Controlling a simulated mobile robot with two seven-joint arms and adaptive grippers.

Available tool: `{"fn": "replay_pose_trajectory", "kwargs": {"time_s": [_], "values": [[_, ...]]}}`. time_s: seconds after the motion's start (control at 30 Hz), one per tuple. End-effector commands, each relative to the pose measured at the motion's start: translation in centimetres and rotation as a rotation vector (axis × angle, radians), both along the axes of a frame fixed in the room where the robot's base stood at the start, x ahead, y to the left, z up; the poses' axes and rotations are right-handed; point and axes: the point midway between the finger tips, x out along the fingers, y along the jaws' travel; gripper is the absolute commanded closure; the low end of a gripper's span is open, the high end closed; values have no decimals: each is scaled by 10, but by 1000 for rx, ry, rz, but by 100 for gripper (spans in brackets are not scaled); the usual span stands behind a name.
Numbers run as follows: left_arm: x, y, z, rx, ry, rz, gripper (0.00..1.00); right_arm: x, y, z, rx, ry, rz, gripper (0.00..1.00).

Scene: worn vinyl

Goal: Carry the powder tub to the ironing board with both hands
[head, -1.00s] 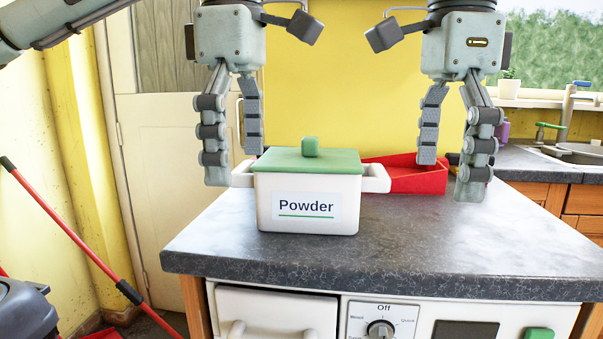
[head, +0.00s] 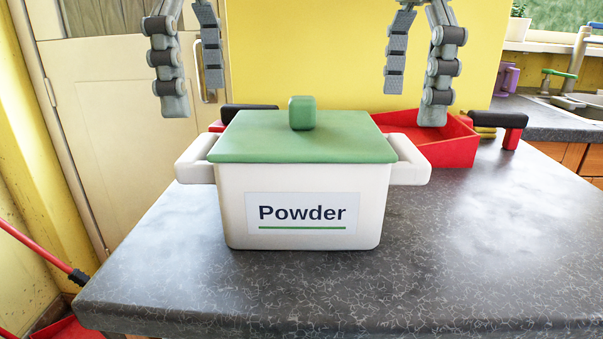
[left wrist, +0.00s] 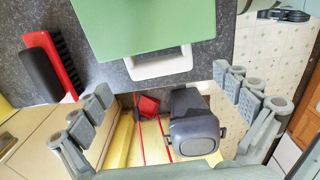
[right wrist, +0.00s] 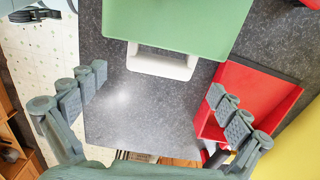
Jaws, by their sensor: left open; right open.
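The powder tub (head: 300,205) is white with a green lid, a green knob and a "Powder" label. It stands upright on the dark worktop (head: 470,250). Its left handle (head: 194,166) and right handle (head: 411,172) stick out at the sides. My left gripper (head: 188,100) is open and empty, above and behind the left handle. My right gripper (head: 410,105) is open and empty, above and behind the right handle. The left wrist view shows one handle loop (left wrist: 160,64) ahead of the open fingers; the right wrist view shows the other (right wrist: 161,63). I cannot identify the ironing board.
A red tray (head: 445,145) lies behind the tub on the right. A red brush with a dark handle (left wrist: 42,75) lies near the tub's left handle. A sink (head: 580,105) is at the far right.

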Motion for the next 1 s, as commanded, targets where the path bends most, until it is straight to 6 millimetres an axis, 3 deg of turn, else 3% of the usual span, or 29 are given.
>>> {"fn": "replay_pose_trajectory", "kwargs": {"time_s": [0.17,0.6,1.0], "values": [[0,0,-15,1,6,-2,0,0,-1,-14,-2,1,-1,0],[0,0,-73,0,3,0,0,0,-1,-72,-1,0,-1,0],[0,0,-78,0,0,1,1,0,0,-78,0,0,-1,1]]}}
